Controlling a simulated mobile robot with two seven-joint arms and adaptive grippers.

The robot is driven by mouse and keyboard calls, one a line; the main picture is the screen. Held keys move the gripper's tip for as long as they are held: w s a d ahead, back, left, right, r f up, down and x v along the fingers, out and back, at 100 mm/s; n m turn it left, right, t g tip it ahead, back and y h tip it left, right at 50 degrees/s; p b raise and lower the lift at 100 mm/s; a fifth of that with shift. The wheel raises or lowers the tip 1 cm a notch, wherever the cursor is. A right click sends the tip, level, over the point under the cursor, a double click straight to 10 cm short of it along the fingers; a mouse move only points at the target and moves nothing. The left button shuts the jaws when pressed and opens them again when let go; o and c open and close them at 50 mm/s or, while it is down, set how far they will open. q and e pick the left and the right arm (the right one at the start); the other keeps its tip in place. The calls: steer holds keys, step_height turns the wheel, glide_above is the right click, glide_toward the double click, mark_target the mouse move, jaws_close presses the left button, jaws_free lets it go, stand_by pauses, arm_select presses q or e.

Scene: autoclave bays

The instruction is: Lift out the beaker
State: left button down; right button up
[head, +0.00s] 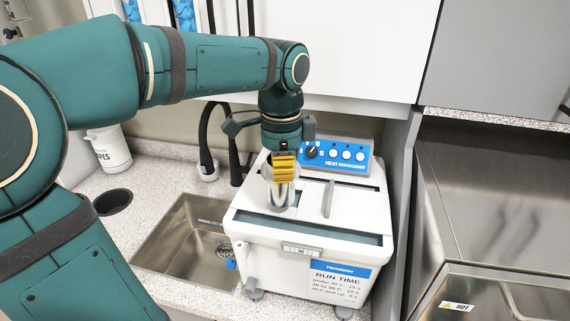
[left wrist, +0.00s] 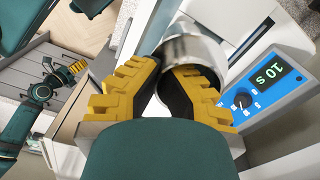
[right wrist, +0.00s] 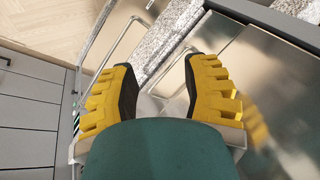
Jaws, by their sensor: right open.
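The beaker (head: 283,194), a clear and silvery cylinder, stands upright at the left part of the white water bath's top (head: 310,232). My left gripper (head: 284,172) points straight down over it, its yellow fingers at the upper part. In the left wrist view the beaker (left wrist: 192,55) lies between the fingertips (left wrist: 174,72), which are drawn in against it; the gripper looks shut on it. The beaker's lower end is hard to make out. My right gripper (right wrist: 160,75) is open and empty; it is outside the head view.
A steel sink (head: 190,245) is left of the bath. A steel unit (head: 490,200) is at the right. A white wipes tub (head: 110,149) stands back left.

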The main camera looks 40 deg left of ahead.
arm_select(q)
steer(key=s+d, duration=0.3)
steer(key=s, duration=0.3)
steer(key=shift+s+d+r+b, duration=0.2)
steer(key=shift+d+r+b, duration=0.05)
steer(key=shift+b, duration=0.1)
